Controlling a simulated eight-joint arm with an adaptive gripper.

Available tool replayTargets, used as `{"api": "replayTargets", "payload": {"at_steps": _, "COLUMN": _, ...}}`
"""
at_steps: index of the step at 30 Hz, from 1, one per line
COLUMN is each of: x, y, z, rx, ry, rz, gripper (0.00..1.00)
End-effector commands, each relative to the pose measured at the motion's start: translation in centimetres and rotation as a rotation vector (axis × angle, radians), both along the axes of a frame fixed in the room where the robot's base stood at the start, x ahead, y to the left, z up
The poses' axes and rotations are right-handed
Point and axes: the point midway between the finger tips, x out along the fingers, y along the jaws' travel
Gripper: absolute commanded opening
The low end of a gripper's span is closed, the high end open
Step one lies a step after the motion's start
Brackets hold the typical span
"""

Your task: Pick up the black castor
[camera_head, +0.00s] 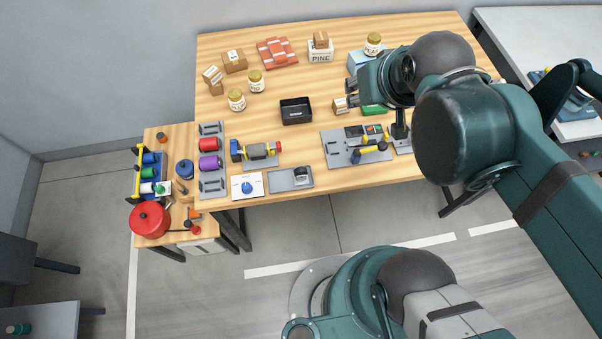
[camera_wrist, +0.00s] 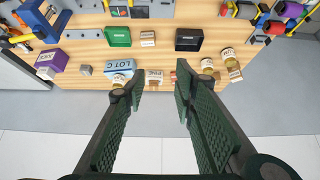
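I cannot surely make out a black castor. A small dark and pale thing (camera_head: 301,173) on a grey plate (camera_head: 279,183) at the table's front edge may be it, but it is too small to tell. My gripper (camera_head: 353,91) is above the back middle of the table, near the blue box, well away from that plate.
A black tray (camera_head: 296,111) lies mid-table, and a green tray (camera_wrist: 117,37) shows in the wrist view. Jars (camera_head: 237,100), cartons (camera_head: 234,61) and a blue box (camera_wrist: 118,67) stand around. A red pot (camera_head: 149,219) is on the side table. My arm hides the table's right part.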

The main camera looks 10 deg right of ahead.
Motion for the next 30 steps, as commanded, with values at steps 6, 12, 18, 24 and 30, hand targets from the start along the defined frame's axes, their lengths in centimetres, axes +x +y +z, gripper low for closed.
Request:
{"api": "replayTargets", "payload": {"at_steps": 6, "x": 0.1, "y": 0.3, "z": -0.5, "rx": -0.013, "ry": 0.011, "rz": 0.025, "gripper": 0.28}}
{"api": "replayTargets", "payload": {"at_steps": 12, "x": 0.6, "y": 1.3, "z": -2.1, "rx": -0.058, "ry": 0.051, "rz": 0.116, "gripper": 0.28}}
{"api": "replayTargets", "payload": {"at_steps": 18, "x": 1.1, "y": 2.9, "z": -4.8, "rx": -0.131, "ry": 0.115, "rz": 0.27, "gripper": 0.28}}
{"api": "replayTargets", "payload": {"at_steps": 24, "x": 1.4, "y": 4.7, "z": -7.8, "rx": -0.203, "ry": 0.183, "rz": 0.444, "gripper": 0.28}}
{"api": "replayTargets", "payload": {"at_steps": 30, "x": 1.5, "y": 6.5, "z": -10.8, "rx": -0.27, "ry": 0.245, "rz": 0.621, "gripper": 0.28}}
